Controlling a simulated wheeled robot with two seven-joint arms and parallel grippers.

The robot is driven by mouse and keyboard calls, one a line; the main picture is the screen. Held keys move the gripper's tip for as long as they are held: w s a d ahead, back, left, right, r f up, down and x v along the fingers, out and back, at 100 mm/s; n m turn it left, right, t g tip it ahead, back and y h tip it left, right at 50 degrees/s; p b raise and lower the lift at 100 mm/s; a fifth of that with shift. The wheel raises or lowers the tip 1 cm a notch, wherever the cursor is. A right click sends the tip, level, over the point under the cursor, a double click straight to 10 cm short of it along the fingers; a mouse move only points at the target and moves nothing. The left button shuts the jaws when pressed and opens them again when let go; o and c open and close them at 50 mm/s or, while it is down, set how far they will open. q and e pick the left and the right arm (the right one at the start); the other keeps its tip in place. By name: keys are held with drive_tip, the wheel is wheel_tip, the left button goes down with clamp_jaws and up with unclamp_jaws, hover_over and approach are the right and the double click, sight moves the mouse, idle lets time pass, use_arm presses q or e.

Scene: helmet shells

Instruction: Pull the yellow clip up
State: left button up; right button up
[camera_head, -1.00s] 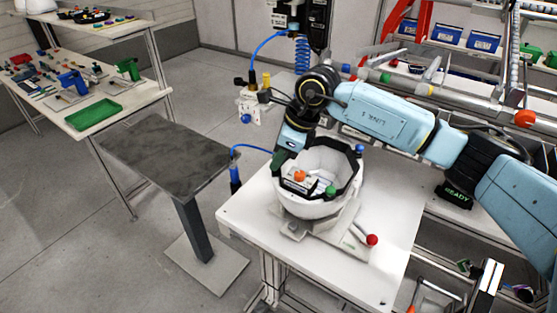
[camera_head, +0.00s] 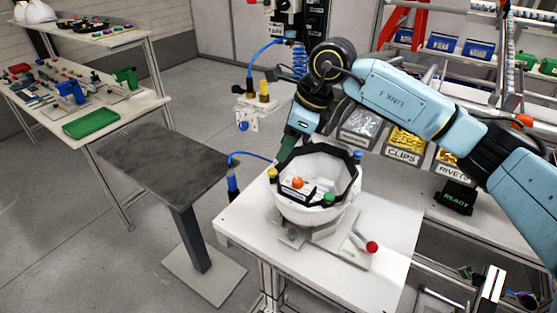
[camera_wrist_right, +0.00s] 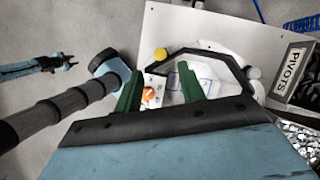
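The yellow clip (camera_head: 272,174) sits at the left rim of an upturned white helmet shell (camera_head: 311,207). In the right wrist view the yellow clip (camera_wrist_right: 160,54) shows just beyond the space between my fingertips. My right gripper (camera_head: 284,155) is above the shell's back-left rim, with dark green fingers pointing down. In the wrist view its two fingers (camera_wrist_right: 160,70) are apart with nothing between them. They look clear of the clip, though the exact distance is hard to tell.
The shell rests on a fixture with a red-knobbed lever (camera_head: 372,247) on a white table (camera_head: 330,275). Orange (camera_head: 297,183), green (camera_head: 329,198) and blue (camera_head: 358,155) parts are on the shell. A blue tool (camera_head: 232,183) is left of it. Labelled bins (camera_head: 403,148) stand behind.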

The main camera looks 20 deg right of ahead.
drive_tip(key=b+v, duration=0.1)
drive_tip(key=v, duration=0.6)
drive_tip(key=shift+r, duration=0.25)
